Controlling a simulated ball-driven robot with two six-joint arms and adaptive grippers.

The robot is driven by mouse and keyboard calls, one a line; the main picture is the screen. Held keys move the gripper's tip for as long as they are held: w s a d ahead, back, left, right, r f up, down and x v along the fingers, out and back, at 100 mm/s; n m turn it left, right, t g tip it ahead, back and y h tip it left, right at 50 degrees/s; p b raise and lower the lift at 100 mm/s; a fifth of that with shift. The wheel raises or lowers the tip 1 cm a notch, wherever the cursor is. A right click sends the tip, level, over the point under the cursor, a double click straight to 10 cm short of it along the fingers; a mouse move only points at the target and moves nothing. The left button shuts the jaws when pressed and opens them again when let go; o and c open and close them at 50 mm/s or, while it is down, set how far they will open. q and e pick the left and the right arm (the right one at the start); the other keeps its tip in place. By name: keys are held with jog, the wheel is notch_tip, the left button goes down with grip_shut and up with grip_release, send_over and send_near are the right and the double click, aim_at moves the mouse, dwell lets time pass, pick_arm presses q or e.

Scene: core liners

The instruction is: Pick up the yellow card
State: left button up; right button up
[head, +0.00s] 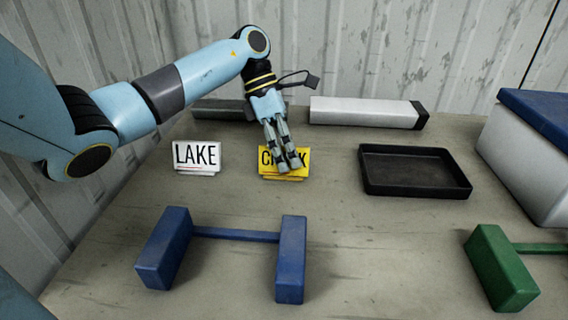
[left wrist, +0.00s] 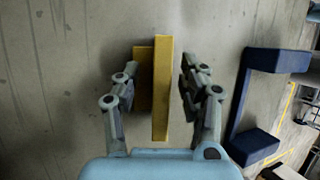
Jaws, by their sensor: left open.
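The yellow card (head: 300,157) stands upright on the table, with dark lettering partly hidden behind my gripper. My left gripper (head: 287,165) is over the card, fingers pointing down. In the left wrist view the yellow card (left wrist: 161,90) shows edge-on between the two spread fingers of my left gripper (left wrist: 158,88). A gap shows between the card and the right finger; the left finger is close to the card's base part. The gripper is open. My right gripper is not in view.
A white LAKE card (head: 196,157) stands left of the yellow card. A black tray (head: 415,188) lies to the right. A blue stand (head: 291,262) and a green stand (head: 500,268) are in front. A long white box (head: 362,112) lies behind, and a blue-lidded box (head: 520,165) stands far right.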

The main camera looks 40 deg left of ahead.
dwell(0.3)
pick_arm(q)
grip_shut()
dwell(0.4)
